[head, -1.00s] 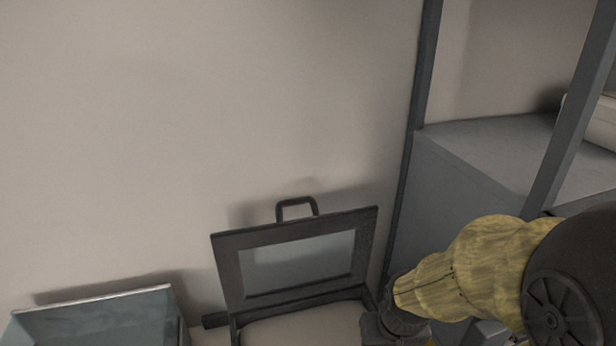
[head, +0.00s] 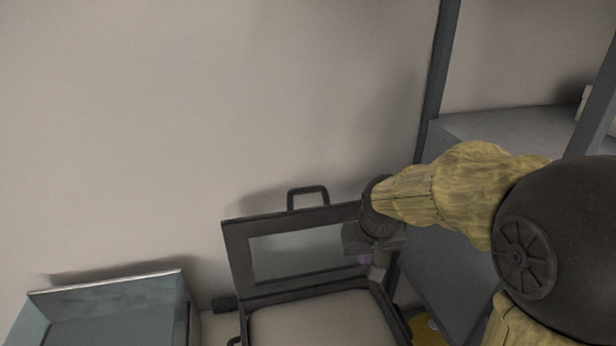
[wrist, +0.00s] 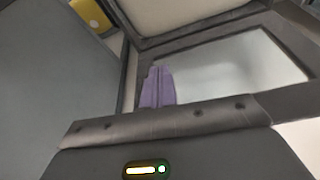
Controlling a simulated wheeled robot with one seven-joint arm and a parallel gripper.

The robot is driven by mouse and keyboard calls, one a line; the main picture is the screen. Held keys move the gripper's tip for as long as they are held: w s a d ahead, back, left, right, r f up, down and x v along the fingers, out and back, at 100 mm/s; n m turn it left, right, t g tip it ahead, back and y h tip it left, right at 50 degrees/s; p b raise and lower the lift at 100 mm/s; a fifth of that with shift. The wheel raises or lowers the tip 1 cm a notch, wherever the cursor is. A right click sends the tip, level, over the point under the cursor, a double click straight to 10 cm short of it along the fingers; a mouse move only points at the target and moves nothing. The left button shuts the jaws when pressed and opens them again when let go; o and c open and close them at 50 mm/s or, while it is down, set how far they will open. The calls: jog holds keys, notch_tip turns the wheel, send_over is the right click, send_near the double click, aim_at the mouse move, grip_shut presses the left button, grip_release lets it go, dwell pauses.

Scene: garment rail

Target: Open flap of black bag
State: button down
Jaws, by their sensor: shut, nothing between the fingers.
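The black bag (head: 237,262) stands open at the bottom centre of the head view. Its framed flap (head: 290,218) with a pale window panel stands raised, with a handle (head: 308,190) on its top edge. The bag's beige inside (head: 320,322) shows below. My gripper (head: 375,270) is in front of the flap's right side, its fingers shut and empty. In the wrist view, the purple fingers (wrist: 157,88) overlap the flap's frame beside the window panel (wrist: 235,75). I cannot tell whether they touch it.
A blue-grey open box (head: 112,290) stands left of the bag. A grey shelf unit with a dark post (head: 437,75) is on the right. A yellow thing (head: 428,330) lies low, right of the bag. A plain wall is behind.

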notch_tip(320, 180, up, 9)
jog(key=n+t, duration=0.1)
send_over(332, 208)
jog(key=s, duration=0.2)
jog(key=shift+s+d+f+y, duration=0.1)
jog(key=shift+s+d+y, duration=0.1)
jog(key=shift+y, duration=0.1)
jog(key=w+a+r+t, duration=0.1)
jog(key=w+a+r, duration=0.4)
jog(key=r, duration=0.5)
jog(key=shift+a+y+p, duration=0.3)
jog(key=shift+y+p, duration=0.05)
jog(key=shift+y, duration=0.05)
jog(key=shift+f, duration=0.15)
jog(key=p+x, duration=0.3)
jog(key=x, duration=0.6)
jog(key=shift+w+a+f, duration=0.1)
jog(key=shift+w+f, duration=0.15)
jog(key=shift+w, duration=0.05)
jog(key=s, duration=0.1)
jog(key=s+p, duration=0.1)
jog(key=s+d+f, duration=0.1)
jog(key=shift+s+p, duration=0.4)
